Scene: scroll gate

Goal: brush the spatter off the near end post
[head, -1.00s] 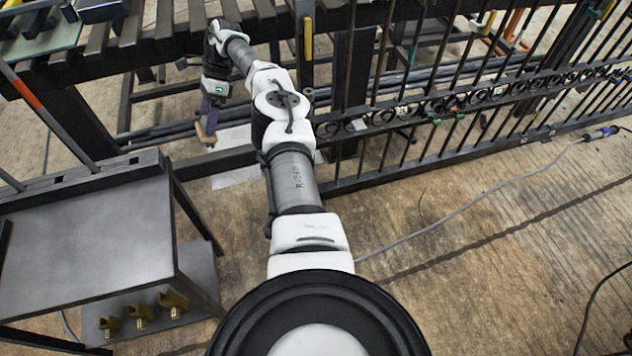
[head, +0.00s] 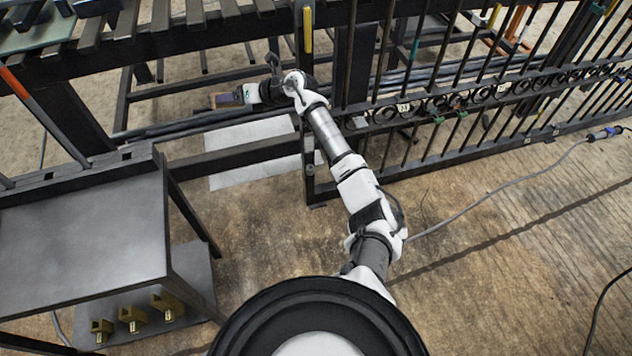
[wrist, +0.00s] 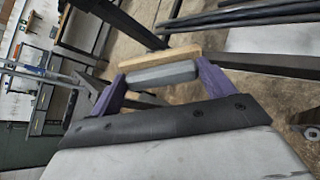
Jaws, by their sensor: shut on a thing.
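A brush with a tan wooden back (wrist: 150,62) and a grey body (wrist: 162,74) sits crosswise between the purple fingers of my gripper (wrist: 168,76). In the head view, my gripper (head: 226,99) points left, beyond the gate line and above the dark bars. The brush's tan end shows small at its left tip. The gate's near end post (head: 308,182) stands upright to the right of my gripper, apart from the brush. My arm crosses in front of the post and hides its middle. I cannot make out spatter on it.
A scrollwork gate (head: 480,95) runs off to the right. A grey metal table (head: 85,235) stands at left, with several brass-coloured blocks (head: 132,318) on its lower shelf. Pale sheets (head: 250,170) lie beneath the bars. A cable (head: 500,190) crosses the open floor at right.

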